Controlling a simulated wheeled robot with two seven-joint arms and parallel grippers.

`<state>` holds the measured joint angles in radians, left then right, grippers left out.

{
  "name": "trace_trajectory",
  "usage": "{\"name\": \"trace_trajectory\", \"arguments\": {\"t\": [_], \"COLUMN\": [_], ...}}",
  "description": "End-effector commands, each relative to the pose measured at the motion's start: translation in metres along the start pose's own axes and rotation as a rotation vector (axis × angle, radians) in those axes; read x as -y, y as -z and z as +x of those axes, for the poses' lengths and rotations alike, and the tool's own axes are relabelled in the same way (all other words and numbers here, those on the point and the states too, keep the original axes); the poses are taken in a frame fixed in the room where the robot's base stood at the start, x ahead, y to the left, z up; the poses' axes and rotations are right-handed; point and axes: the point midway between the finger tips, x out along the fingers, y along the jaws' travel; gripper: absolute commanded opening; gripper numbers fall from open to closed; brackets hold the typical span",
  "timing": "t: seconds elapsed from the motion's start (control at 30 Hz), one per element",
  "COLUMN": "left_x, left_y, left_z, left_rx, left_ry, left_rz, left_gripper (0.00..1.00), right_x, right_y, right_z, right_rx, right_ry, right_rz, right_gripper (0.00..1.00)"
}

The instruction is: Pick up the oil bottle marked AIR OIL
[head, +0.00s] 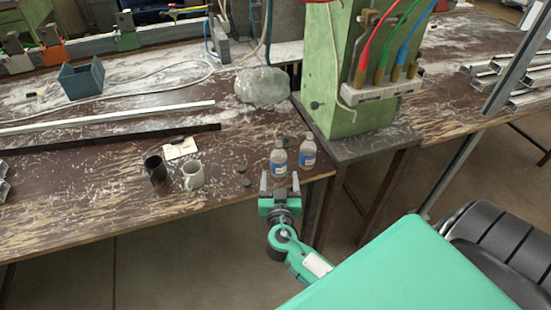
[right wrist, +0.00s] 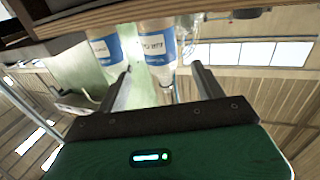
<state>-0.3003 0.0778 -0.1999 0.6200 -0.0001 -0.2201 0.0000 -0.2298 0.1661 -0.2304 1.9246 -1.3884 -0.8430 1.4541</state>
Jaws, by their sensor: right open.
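Two clear bottles with blue and white labels stand upright near the table's front edge in the head view: a left bottle (head: 278,160) and a right bottle (head: 307,154). The print is too small there to read. In the right wrist view, which looks upside down, one bottle (right wrist: 157,45) appears between the finger lines and another (right wrist: 105,48) to its left. Their label wording is not clearly legible. My right gripper (head: 280,182) is open and empty, just in front of the left bottle, its fingers pointing at it. It also shows in the right wrist view (right wrist: 162,80). My left gripper is not in view.
A black mug (head: 155,169) and a pale mug (head: 193,175) stand left of the bottles. Small dark discs (head: 245,176) lie between. A green machine column (head: 335,75) rises behind right. A clear plastic bag (head: 262,86) lies behind.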

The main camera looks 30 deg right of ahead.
Motion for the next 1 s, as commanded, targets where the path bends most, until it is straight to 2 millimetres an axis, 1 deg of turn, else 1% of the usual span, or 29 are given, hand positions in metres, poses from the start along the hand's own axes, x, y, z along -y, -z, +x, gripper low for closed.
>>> {"name": "trace_trajectory", "arguments": {"t": [0.03, 0.1, 0.2, 0.37, 0.47, 0.67, 0.8, 1.0], "left_x": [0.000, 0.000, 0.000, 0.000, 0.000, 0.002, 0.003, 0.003], "left_y": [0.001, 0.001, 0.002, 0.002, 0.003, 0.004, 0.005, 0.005], "left_z": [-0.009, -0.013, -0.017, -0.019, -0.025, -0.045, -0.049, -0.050], "left_rx": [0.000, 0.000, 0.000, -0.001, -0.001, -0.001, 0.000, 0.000], "left_ry": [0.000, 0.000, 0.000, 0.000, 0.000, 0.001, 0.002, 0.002], "left_rz": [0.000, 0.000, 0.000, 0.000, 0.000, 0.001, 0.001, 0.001], "left_gripper": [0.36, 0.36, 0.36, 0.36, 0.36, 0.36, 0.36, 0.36], "right_x": [0.001, 0.000, 0.001, 0.000, 0.000, 0.001, 0.002, 0.001], "right_y": [0.005, 0.005, 0.002, 0.000, 0.003, 0.005, 0.002, -0.001], "right_z": [0.012, 0.025, 0.039, 0.049, 0.056, 0.081, 0.096, 0.100], "right_rx": [-0.003, -0.001, 0.001, 0.002, 0.001, 0.001, 0.002, 0.003], "right_ry": [0.000, 0.000, 0.000, 0.000, 0.001, 0.001, 0.002, 0.002], "right_rz": [-0.003, -0.003, -0.003, -0.003, -0.003, -0.005, -0.003, -0.001], "right_gripper": [0.69, 0.69, 0.69, 0.69, 0.69, 0.69, 0.69, 0.69]}}
